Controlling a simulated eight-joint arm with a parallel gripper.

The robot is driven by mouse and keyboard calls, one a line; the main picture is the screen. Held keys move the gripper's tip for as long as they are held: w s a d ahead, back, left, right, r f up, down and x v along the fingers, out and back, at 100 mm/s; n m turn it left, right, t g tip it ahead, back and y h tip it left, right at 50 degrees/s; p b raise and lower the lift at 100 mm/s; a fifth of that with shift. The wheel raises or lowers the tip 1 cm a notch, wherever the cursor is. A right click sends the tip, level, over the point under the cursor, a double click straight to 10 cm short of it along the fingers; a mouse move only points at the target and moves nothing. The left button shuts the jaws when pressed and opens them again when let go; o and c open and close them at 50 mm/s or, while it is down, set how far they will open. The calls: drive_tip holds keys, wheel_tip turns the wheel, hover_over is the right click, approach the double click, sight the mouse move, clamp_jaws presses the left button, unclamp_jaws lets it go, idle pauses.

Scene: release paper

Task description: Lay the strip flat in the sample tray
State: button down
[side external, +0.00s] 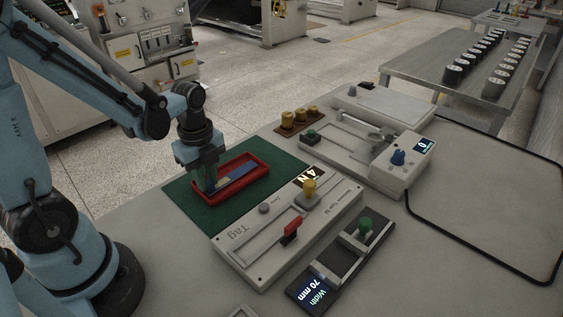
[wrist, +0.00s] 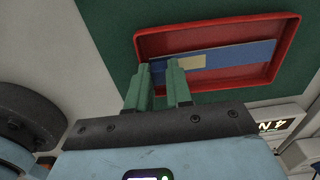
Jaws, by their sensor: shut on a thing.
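The sample tray (wrist: 279,77) is a shallow red rectangular tray; it also shows in the side external view (side external: 260,183). The strip (wrist: 235,53) is blue with a pale beige patch and lies within the tray's outline. In the side external view the strip (side external: 243,172) is partly hidden by my gripper (side external: 208,188). My gripper is over the tray's left part, with its green fingers (wrist: 161,70) shut at the strip's left end. Whether the whole strip touches the tray floor is unclear.
The tray sits on a green mat (side external: 200,211). A grey tag tester (side external: 259,260) reading 4 N stands close in front. A width gauge (side external: 330,274) reading 70 mm and a machine with a blue knob (side external: 398,157) stand to the right.

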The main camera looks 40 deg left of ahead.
drive_tip(key=shift+f, duration=0.25)
drive_tip(key=c, duration=1)
unclamp_jaws()
drive_tip(key=shift+r, duration=0.2)
wheel_tip(320, 180, up, 12)
drive_tip(key=d+n+t, duration=0.2)
drive_tip(key=n, duration=0.4)
drive_tip(key=d+n+t, duration=0.2)
drive_tip(key=n, duration=0.4)
drive_tip(key=d+n+t, duration=0.2)
drive_tip(key=n+t, duration=0.1)
drive_tip(key=n, duration=0.3)
drive_tip(key=shift+w+d+f, duration=0.1)
drive_tip(key=shift+w, duration=0.2)
